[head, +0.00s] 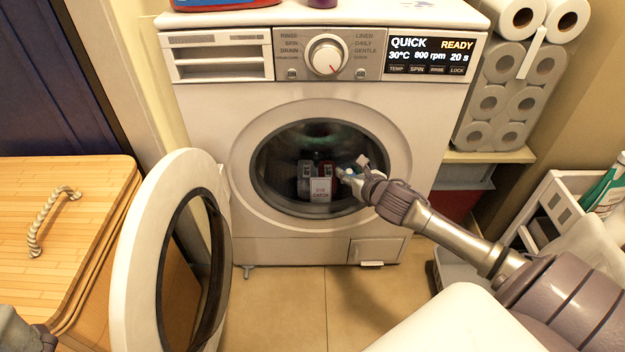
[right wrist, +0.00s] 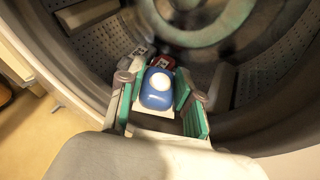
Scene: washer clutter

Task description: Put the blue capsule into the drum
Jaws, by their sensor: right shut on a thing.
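The blue capsule (right wrist: 157,89), with a round white patch on top, sits between the teal finger pads of my right gripper (right wrist: 160,101) in the right wrist view. The gripper is shut on it. In the head view my right gripper (head: 352,172) reaches into the washer's round opening from the right. The dark drum (head: 282,150) is behind it; its perforated wall (right wrist: 265,72) also surrounds the gripper in the right wrist view.
The washer door (head: 140,260) stands open at left. A wooden lidded box (head: 95,205) is farther left. Shelves with paper rolls (head: 487,103) stand at right.

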